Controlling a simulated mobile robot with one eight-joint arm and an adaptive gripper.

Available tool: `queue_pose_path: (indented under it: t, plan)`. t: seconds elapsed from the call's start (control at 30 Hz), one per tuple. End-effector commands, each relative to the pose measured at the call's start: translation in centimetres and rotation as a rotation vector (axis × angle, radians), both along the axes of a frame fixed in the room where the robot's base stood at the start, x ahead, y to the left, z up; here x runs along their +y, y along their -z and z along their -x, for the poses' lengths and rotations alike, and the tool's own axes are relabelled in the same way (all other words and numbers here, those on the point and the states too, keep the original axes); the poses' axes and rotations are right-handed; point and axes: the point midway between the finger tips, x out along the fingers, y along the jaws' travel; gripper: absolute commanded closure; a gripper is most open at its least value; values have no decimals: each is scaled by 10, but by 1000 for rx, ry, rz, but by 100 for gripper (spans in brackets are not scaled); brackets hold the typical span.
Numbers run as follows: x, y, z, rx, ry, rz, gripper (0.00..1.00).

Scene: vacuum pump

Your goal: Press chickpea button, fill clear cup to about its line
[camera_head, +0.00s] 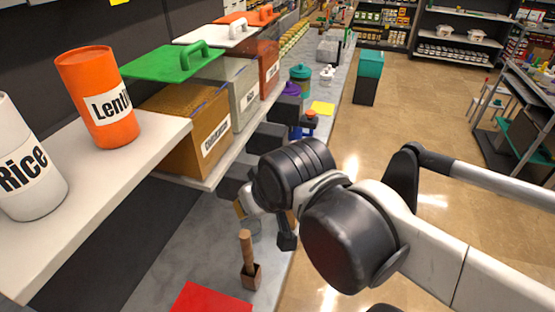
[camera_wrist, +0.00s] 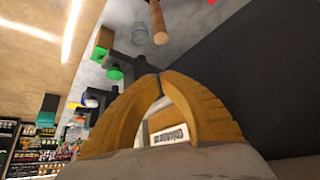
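The chickpea bin (camera_head: 190,125) is tan with a green lid (camera_head: 172,62) and stands on the shelf at left in the head view. Its label shows upside down in the wrist view between my fingers. A green button (camera_wrist: 114,73) on a dark fixture shows in the wrist view, apart from my fingertips.
The Lentil canister (camera_head: 97,98) and Rice canister (camera_head: 28,165) stand on the shelf. Further dispensers with purple and orange tops (camera_head: 311,114) stand beyond. Open floor lies right.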

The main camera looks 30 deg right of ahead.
Motion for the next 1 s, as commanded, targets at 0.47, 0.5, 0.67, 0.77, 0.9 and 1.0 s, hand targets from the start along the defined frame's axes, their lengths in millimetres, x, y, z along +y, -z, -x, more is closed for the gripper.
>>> queue_pose_path:
  t: [0.47,0.5,0.67,0.77,0.9,1.0]
  plan:
    - [-67,-77,-61,304,442,-160,100]
    - [-74,-73,-67,333,489,-173,100]
    - [-104,-59,-86,440,660,-221,100]
    - [-118,-50,-94,490,741,-242,100]
    - [-130,-41,-100,534,813,-257,100]
    - [-134,-39,-101,547,836,-262,100]
